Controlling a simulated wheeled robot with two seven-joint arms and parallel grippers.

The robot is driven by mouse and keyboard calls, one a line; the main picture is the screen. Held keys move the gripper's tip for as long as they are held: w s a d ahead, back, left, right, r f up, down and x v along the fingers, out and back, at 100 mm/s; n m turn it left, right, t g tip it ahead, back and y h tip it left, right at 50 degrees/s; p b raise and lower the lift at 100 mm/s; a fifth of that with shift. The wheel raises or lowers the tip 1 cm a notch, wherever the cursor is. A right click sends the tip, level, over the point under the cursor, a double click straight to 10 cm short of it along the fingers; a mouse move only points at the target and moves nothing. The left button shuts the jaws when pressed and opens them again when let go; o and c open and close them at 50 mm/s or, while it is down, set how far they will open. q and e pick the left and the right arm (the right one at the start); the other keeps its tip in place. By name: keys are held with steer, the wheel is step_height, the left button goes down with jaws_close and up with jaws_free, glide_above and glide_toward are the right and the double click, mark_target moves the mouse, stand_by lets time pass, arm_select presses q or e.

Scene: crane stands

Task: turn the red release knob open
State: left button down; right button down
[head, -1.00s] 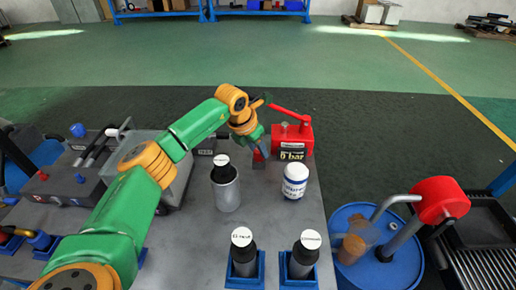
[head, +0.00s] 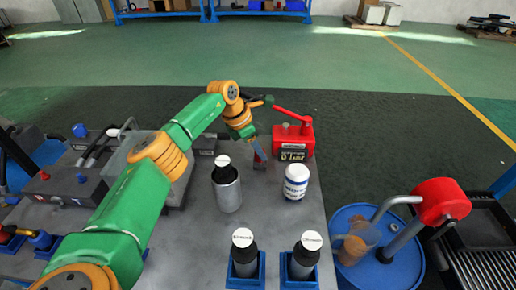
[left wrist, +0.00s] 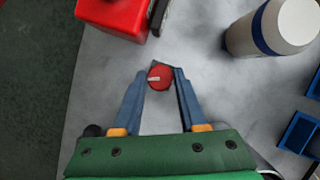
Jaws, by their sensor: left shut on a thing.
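The red release knob (left wrist: 160,77), round with a pale mark on its face, sits between the blue fingertips in the left wrist view. My left gripper (left wrist: 159,80) is shut on it, one finger on each side. In the head view the left gripper (head: 260,154) reaches down beside the red hand pump (head: 292,134), which has a dark "bar" display and a raised red lever. The fingers largely hide the knob there. The pump body also shows at the top of the left wrist view (left wrist: 112,14). My right gripper is not in view.
A white jar (head: 296,182) and a grey bottle with a black cap (head: 227,188) stand near the gripper on the grey table (head: 270,225). Two more bottles stand in blue holders in front. A blue drum (head: 380,265) with a red-topped pump is at right.

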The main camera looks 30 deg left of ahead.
arm_select(q)
steer(key=shift+c, duration=2.2)
jaws_free()
steer(key=v, duration=0.7)
steer(key=shift+b, duration=0.35)
